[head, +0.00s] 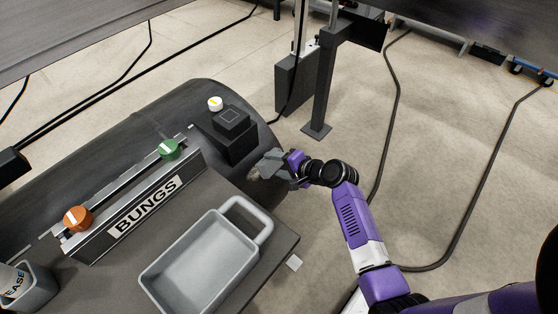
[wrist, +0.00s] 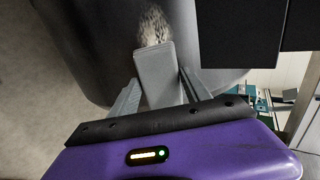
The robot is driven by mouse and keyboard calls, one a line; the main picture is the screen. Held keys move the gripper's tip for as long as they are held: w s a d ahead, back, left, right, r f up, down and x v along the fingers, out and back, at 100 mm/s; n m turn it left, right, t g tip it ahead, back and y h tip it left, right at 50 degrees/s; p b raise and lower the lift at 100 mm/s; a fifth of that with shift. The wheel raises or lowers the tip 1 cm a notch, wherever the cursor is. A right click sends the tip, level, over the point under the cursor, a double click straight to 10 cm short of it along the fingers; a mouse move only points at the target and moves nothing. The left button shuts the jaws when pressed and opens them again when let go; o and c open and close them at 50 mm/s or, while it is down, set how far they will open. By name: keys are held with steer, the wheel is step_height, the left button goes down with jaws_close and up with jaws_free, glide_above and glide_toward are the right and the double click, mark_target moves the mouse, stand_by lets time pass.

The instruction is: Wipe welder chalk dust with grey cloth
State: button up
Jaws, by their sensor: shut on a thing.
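My gripper (head: 268,166) is at the right end of the dark grey float (head: 262,108), beside the black block. In the wrist view its two fingers (wrist: 157,92) are shut on the grey cloth (wrist: 158,70), which looks like a folded pad. The speckled whitish chalk dust (wrist: 153,26) lies on the dark curved surface just beyond the cloth's far edge. The cloth overlaps the near edge of the patch in the picture; I cannot tell whether it touches the surface. In the head view a small pale brown patch (head: 254,174) shows by the fingertips, and the cloth is hard to tell from the fingers.
A black stepped block (head: 232,132) stands on the float close to my gripper. A bungs rack (head: 140,209) holds green (head: 169,149) and orange (head: 77,218) knobs. A grey handled tray (head: 262,232) sits on the bench in front. A dark post (head: 322,95) stands behind; cables cross the floor.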

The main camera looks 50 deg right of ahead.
steer(key=shift+a+p, duration=1.5)
steer(key=shift+a, duration=1.6)
steer(key=shift+s+a+r+p, duration=0.1)
steer(key=shift+s+a+p, duration=0.1)
steer(key=shift+a+p, duration=1.25)
steer(key=shift+a+b, duration=0.4)
steer(key=shift+a, duration=0.05)
steer(key=shift+w, duration=0.15)
steer(key=shift+w+d+b, duration=0.15)
steer(key=shift+d+b, duration=1.4)
steer(key=shift+d, duration=4.2)
